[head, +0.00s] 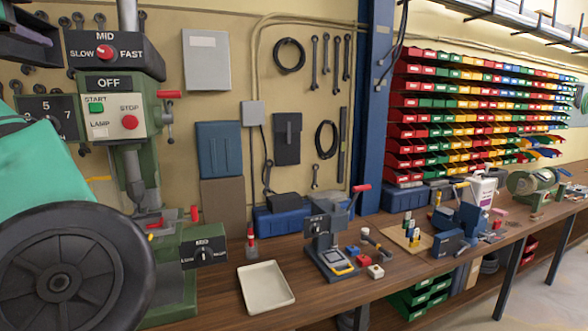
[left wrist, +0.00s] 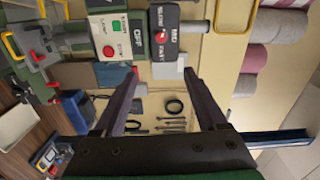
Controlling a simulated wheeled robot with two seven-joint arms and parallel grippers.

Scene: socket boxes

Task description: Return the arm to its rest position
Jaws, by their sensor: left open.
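My left gripper (left wrist: 161,74) shows in the left wrist view with its two dark fingers spread wide apart and nothing between them. Behind the gap are the pegboard wall and the drill press head (left wrist: 128,40), which appears turned sideways. In the head view my left arm fills the left edge, with a teal link and a large dark round joint in front of the bench. A dark piece with a purple strip at the top left corner may be part of this gripper; its fingertips are not clear there. My right gripper is in neither view.
The green drill press (head: 118,115) stands close beside my left arm. On the wooden bench (head: 215,285) are a cream tray (head: 266,287), a grey device with a red handle (head: 330,240) and small coloured blocks. Coloured bins (head: 480,110) line the back right wall.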

